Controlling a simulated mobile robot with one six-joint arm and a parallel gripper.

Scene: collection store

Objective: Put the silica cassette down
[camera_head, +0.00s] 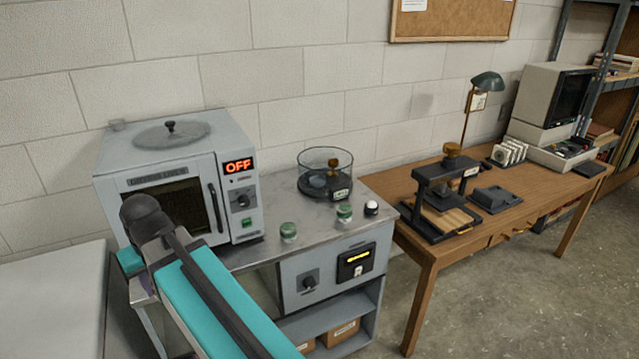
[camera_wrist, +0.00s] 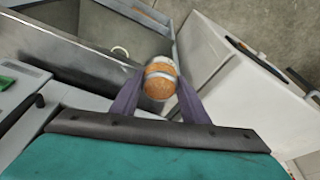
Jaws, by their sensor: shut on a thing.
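The silica cassette (camera_wrist: 160,78) is a short, clear-walled cylinder with orange-brown contents and a pale band around it. My gripper (camera_wrist: 158,85) is shut on it, with a purple finger on each side, in the wrist view. The cassette appears tilted in that view and is held in the air; its height above what lies beneath is hard to tell.
A grey oven (camera_head: 237,205) showing OFF stands on the metal bench (camera_head: 262,254).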

